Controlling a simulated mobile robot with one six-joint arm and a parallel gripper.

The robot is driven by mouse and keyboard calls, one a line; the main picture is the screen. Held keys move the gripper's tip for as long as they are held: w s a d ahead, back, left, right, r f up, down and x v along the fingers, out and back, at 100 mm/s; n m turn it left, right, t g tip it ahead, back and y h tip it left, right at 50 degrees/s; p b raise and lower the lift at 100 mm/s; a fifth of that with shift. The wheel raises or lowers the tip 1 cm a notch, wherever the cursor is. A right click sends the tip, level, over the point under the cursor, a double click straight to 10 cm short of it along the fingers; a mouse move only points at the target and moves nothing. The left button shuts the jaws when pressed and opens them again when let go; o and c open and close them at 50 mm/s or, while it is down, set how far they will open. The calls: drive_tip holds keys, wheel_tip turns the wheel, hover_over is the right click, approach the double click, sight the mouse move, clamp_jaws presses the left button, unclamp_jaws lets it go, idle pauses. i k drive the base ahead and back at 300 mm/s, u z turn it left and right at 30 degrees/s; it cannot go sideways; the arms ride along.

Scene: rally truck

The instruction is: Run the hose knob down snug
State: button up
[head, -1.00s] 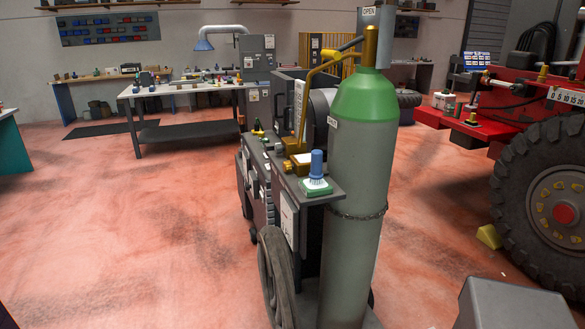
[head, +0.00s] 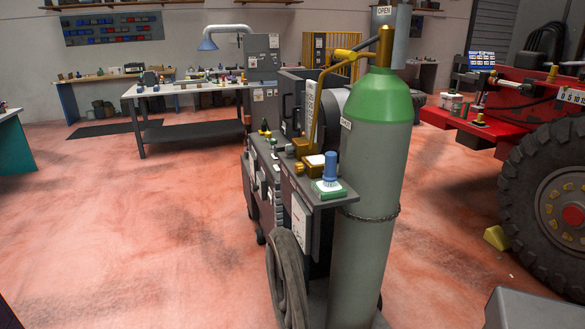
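A blue ribbed upright knob (head: 330,167) stands on a green and white base (head: 327,187) at the front corner of a grey shelf. Behind it a brass block (head: 306,160) with a small orange knob (head: 299,169) joins a bent yellow pipe (head: 321,98). The pipe rises to the brass valve at the top of a green gas cylinder (head: 378,100). No label names the hose knob, and I cannot tell from this view how tight either knob sits. My gripper is not in view.
Thick grey hose (head: 287,280) hangs in coils below the shelf, left of the chained cylinder. A red truck with a big tyre (head: 552,200) and a yellow wheel chock (head: 497,238) stand at the right. A workbench (head: 183,89) is behind. The red floor at left is open.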

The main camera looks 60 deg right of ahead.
sight(299, 167)
drive_tip(key=i, duration=0.9)
drive_tip(key=u, duration=0.05)
